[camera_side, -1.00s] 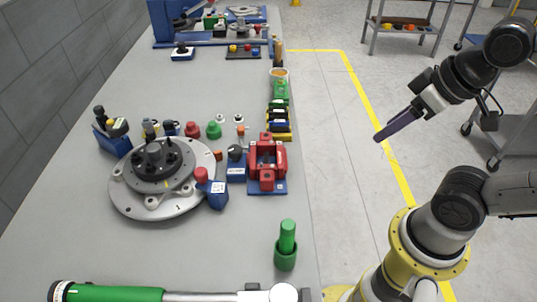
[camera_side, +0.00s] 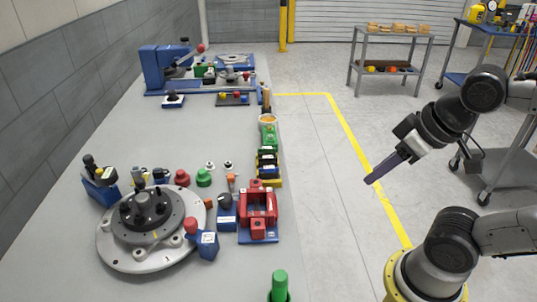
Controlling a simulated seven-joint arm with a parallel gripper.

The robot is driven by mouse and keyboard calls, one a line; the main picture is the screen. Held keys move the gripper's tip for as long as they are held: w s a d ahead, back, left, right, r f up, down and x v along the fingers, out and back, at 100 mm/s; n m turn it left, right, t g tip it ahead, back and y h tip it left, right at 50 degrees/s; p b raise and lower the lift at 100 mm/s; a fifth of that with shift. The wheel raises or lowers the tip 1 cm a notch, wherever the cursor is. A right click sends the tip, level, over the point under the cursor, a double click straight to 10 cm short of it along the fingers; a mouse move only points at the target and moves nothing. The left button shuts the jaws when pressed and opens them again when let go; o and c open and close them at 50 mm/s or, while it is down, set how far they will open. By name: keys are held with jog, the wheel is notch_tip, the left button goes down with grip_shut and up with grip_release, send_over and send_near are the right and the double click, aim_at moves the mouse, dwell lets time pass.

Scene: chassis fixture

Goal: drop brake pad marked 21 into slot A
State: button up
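My gripper (camera_side: 382,170) is in the air to the right of the workbench, over the floor. A long dark purple piece sticks out of it, down and to the left. I cannot tell whether this is the closed fingers or something held. A red caliper-like fixture (camera_side: 258,207) stands on a blue base on the bench, near its right edge. Behind it is a row of coloured blocks or plates (camera_side: 268,168), yellow, black and green. I cannot read the mark 21 or a slot letter A on anything in this view.
A round grey hub plate (camera_side: 125,257) with a dark centre lies left of the red fixture. Small blue, red and green items stand around it. A green cylinder (camera_side: 279,284) is at the front. A blue fixture (camera_side: 160,68) is at the far end. The bench's left side is clear.

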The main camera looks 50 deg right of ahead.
jog(key=w+r+m, duration=0.6)
jog(key=r+m, duration=0.1)
jog(key=m, duration=0.6)
jog(key=m+g, duration=0.6)
jog(key=m, duration=0.8)
send_over(268, 157)
notch_tip(268, 157, down, 13)
jog(key=shift+w+r, duration=0.1)
jog(key=shift+r, duration=0.05)
jog(key=shift+f, duration=4)
jog(key=shift+c, duration=0.3)
grip_shut()
